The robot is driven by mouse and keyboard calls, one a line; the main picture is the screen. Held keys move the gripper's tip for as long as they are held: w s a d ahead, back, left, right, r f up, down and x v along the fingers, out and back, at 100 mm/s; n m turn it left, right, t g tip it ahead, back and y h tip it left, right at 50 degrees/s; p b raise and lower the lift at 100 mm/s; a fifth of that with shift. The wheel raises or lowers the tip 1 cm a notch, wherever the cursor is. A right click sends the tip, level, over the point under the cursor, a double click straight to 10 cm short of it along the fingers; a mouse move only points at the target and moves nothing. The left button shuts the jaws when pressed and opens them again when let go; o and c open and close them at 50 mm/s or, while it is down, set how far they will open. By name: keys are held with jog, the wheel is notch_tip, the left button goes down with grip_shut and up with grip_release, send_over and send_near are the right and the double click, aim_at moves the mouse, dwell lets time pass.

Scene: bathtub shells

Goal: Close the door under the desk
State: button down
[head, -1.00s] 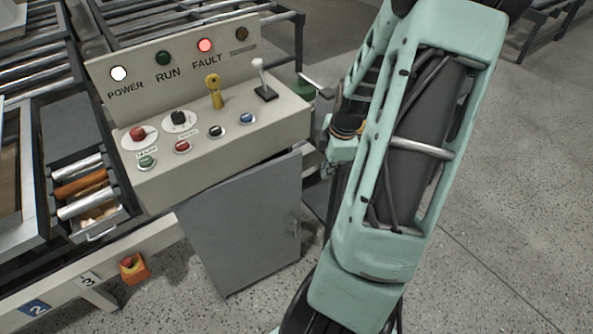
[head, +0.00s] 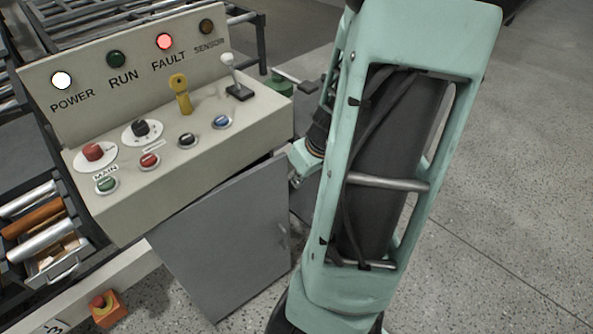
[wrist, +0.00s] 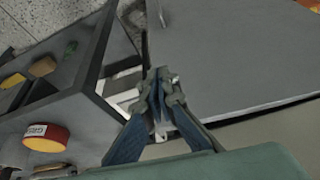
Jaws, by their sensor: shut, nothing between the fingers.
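The grey door (head: 225,240) under the control desk (head: 190,150) hangs at an angle to the desk, with a dark gap along its top edge, so it stands partly open. Its handle (head: 283,237) is near the right edge. In the wrist view the door (wrist: 235,50) fills the upper right, with the handle (wrist: 162,15) at top centre. My gripper (wrist: 157,105) is shut and empty, over the gap between the door and the cabinet's shelves (wrist: 85,75). I cannot tell whether it touches the door. In the head view my arm hides most of the gripper.
The desk top carries buttons, a yellow key (head: 180,92) and a lever (head: 232,75). A roll of tape (wrist: 46,137) and small items sit on the shelves. Open floor (head: 500,230) lies to the right.

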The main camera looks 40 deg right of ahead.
aim_at(281, 171)
jog(key=shift+w+d+f, duration=0.1)
jog(key=shift+w+f, duration=0.6)
jog(key=shift+w, duration=0.3)
jog(key=shift+w+a+f, duration=0.1)
jog(key=shift+w+f, duration=0.65)
jog(key=shift+w, duration=0.2)
jog(key=shift+w+d+f, duration=0.1)
jog(key=shift+w+f, duration=0.6)
jog(key=shift+w, duration=0.3)
jog(key=shift+w+d+n, duration=0.1)
jog(key=shift+w+n, duration=0.3)
jog(key=shift+w, duration=0.9)
jog(key=shift+s, duration=0.1)
